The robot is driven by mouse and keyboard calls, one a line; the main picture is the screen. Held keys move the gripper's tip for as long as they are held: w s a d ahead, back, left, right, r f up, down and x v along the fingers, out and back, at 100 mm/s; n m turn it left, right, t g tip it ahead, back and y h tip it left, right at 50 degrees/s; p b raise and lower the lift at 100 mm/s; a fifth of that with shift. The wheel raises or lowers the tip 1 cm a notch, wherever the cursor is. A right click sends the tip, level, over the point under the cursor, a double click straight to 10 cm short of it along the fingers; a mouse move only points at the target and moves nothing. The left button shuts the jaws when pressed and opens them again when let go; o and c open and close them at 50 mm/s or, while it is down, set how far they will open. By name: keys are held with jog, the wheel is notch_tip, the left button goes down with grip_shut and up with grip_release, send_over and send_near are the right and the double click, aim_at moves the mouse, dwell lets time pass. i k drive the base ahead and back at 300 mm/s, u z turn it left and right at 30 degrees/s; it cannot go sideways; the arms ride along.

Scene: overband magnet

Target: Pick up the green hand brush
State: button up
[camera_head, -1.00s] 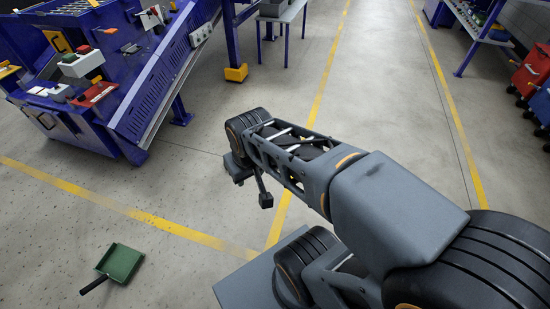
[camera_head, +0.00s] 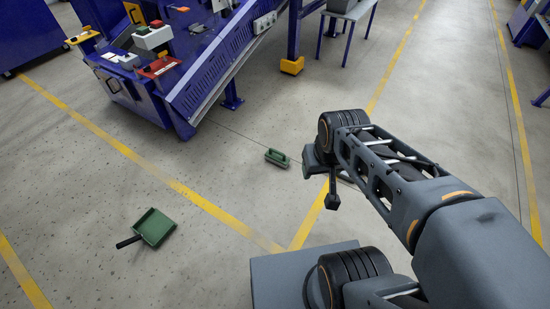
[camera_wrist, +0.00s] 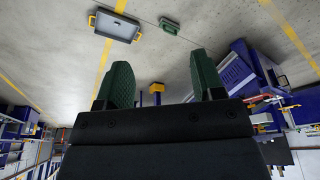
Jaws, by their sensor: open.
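The green hand brush (camera_head: 277,157) lies on the concrete floor in the head view, just left of the end of my arm and near the blue machine's foot. In the wrist view the brush (camera_wrist: 169,26) shows small at the top, beyond my fingers and apart from them. My gripper (camera_wrist: 163,82) is open, with its two green ridged fingers wide apart and nothing between them.
A green dustpan (camera_head: 154,226) with a black handle lies on the floor at left. The blue machine (camera_head: 215,70) stands behind the brush. A grey tray with yellow handles (camera_wrist: 117,25) lies left of the brush in the wrist view. Floor around the brush is clear.

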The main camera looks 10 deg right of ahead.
aim_at(273, 156)
jog(key=u, duration=0.1)
jog(key=i, duration=1.65)
jog(key=u, duration=0.6)
